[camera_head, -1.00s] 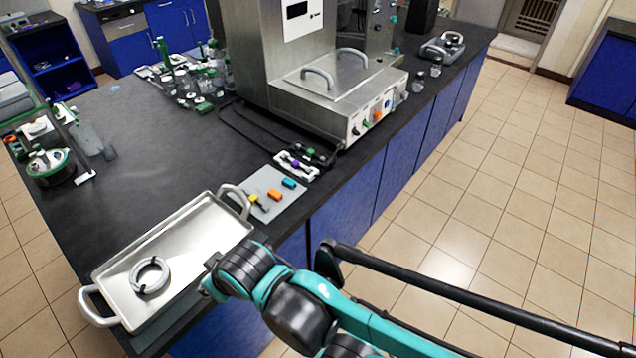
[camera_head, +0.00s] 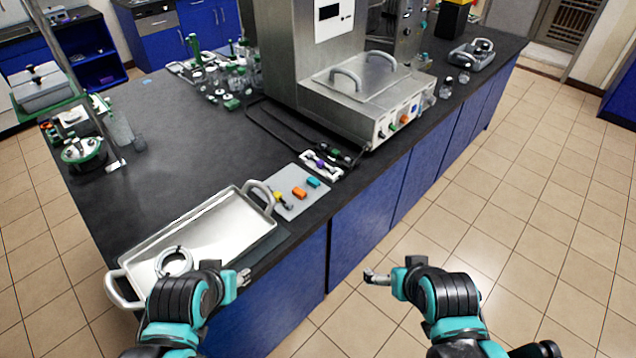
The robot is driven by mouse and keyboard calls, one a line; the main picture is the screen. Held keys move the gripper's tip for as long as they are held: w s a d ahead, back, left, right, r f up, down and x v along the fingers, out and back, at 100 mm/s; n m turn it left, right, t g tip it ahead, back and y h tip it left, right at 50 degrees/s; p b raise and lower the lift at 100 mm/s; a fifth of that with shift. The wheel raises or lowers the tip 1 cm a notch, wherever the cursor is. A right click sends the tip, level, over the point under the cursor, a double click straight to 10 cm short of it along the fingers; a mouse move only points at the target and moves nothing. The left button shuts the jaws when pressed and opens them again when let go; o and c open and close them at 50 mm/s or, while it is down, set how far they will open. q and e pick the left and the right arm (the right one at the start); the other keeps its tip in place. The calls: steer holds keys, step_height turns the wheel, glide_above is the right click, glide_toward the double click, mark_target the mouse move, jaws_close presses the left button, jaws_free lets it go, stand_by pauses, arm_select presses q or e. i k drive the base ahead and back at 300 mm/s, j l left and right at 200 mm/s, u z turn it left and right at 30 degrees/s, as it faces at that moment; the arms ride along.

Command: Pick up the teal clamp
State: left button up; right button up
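The teal clamp (camera_head: 313,182) is a small block at the back right of a grey plate (camera_head: 291,210) on the near edge of the dark bench. An orange clamp (camera_head: 299,193) and a yellow clamp (camera_head: 281,201) lie in line with it on the plate. My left gripper (camera_head: 243,277) is in front of the metal tray's right part, apart from the clamps. My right gripper (camera_head: 372,277) appears over the floor, right of the bench front, also apart from the clamps. Both grippers look empty, but their fingertips are too small to tell open or shut.
The metal tray (camera_head: 222,228) left of the plate holds a pale ring (camera_head: 173,262), partly hidden by my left arm. A white holder (camera_head: 329,171) with a purple part sits behind the plate. A steel bioreactor (camera_head: 365,95) stands beyond. The bench middle is clear.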

mark_target(313, 182)
steer(key=i+l+z, duration=0.15)
steer(key=i+l, duration=0.95)
